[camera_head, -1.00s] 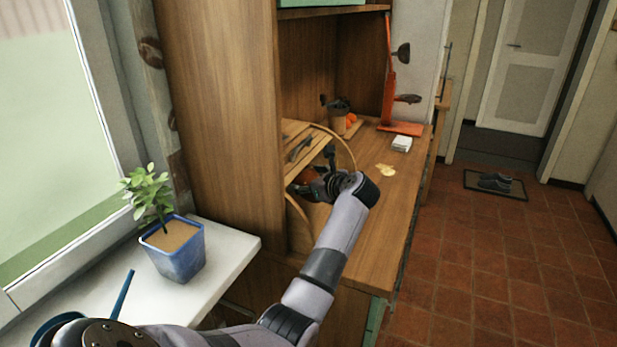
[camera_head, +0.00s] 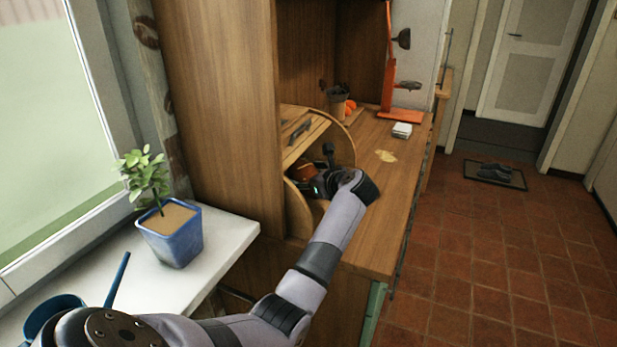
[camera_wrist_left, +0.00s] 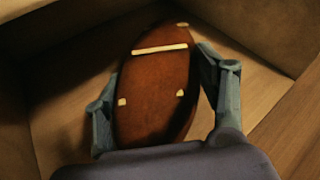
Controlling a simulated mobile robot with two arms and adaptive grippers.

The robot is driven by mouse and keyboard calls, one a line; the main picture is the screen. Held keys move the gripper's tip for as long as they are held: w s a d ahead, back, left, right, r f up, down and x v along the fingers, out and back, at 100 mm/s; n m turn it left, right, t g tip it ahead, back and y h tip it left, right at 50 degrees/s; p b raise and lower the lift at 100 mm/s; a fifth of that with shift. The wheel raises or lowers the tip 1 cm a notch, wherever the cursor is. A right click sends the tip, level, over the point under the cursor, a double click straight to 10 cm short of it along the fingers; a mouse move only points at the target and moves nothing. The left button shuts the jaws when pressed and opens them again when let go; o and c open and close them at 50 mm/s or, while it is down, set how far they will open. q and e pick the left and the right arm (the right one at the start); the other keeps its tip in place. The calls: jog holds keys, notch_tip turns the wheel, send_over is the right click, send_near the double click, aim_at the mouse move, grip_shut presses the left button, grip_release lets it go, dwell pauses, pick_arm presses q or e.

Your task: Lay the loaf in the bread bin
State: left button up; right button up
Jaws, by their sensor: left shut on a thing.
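The loaf (camera_wrist_left: 155,85) is a brown oval with pale marks on top. My left gripper (camera_wrist_left: 160,95) is shut on it, one finger along each side in the left wrist view. In the head view the left gripper (camera_head: 322,182) is inside the front opening of the wooden bread bin (camera_head: 297,207), with a bit of the brown loaf (camera_head: 306,173) showing past it. The bin's slatted lid (camera_head: 312,131) is rolled up. Wooden walls and floor surround the loaf in the wrist view. Whether the loaf touches the floor I cannot tell. My right gripper is not in view.
The bin stands on a wooden counter (camera_head: 375,225) beside a tall cabinet side (camera_head: 225,110). A blue planter (camera_head: 172,240) stands on the sill at left.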

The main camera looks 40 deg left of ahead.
pick_arm(q)
jog(key=shift+f+b, duration=0.35)
jog(key=shift+f, duration=0.05)
jog(key=o, duration=1.7)
jog(key=shift+f, duration=0.1)
